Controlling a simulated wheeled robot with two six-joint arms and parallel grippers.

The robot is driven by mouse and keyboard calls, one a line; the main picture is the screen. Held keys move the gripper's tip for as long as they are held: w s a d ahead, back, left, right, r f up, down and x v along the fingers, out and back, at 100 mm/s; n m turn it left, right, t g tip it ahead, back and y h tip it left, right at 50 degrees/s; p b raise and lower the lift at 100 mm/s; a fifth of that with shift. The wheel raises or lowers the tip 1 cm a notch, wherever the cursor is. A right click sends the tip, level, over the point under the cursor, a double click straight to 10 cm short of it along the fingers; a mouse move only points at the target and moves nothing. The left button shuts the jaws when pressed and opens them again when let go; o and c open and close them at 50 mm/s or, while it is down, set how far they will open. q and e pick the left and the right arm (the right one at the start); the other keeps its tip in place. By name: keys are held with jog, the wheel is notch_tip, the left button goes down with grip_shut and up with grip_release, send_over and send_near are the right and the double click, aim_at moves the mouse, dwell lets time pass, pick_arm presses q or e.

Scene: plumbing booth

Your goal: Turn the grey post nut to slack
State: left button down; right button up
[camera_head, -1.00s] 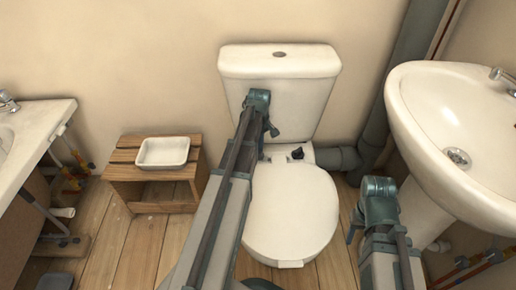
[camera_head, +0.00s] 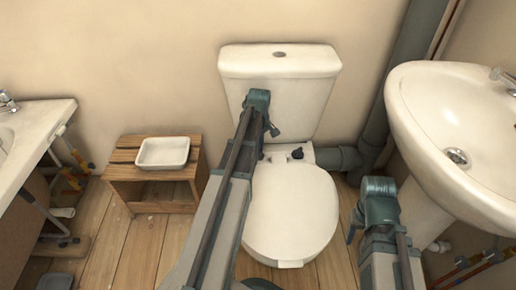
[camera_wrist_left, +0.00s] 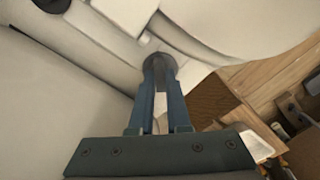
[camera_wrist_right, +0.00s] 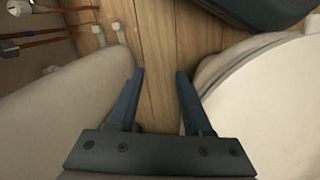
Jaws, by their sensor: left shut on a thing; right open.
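My left gripper (camera_wrist_left: 159,82) is shut on a small dark grey rounded piece, which looks like the grey post nut (camera_wrist_left: 160,63), at the underside of white ceramic in the left wrist view. In the head view my left arm reaches over the toilet (camera_head: 292,215) to the front of the cistern (camera_head: 308,95). My arm hides the nut there, so how far it is turned cannot be told. My right gripper (camera_wrist_right: 160,73) is open and empty, between the toilet and the basin pedestal, above the wooden floor.
A dark fitting (camera_head: 297,153) sits behind the toilet lid. The basin (camera_head: 430,120) stands at right, and a grey waste pipe (camera_head: 405,75) runs up behind it. A wooden crate (camera_head: 125,172) with a white dish (camera_head: 163,152) stands at left. Floorboards between are bare.

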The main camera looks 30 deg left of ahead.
dwell(0.4)
pick_arm(q)
jog(key=c, duration=0.9)
grip_release()
jog(key=shift+o, duration=0.2)
jog(key=shift+r, duration=0.1)
pick_arm(e)
jog(key=shift+r, duration=0.1)
pick_arm(q)
notch_tip(320, 180, up, 14)
jog(key=p, duration=1.3)
jog(key=shift+f+p, duration=0.2)
jog(key=shift+p, duration=0.2)
pick_arm(e)
notch_tip(320, 180, up, 14)
jog(key=shift+f, duration=0.2)
pick_arm(q)
jog(key=shift+d, duration=0.1)
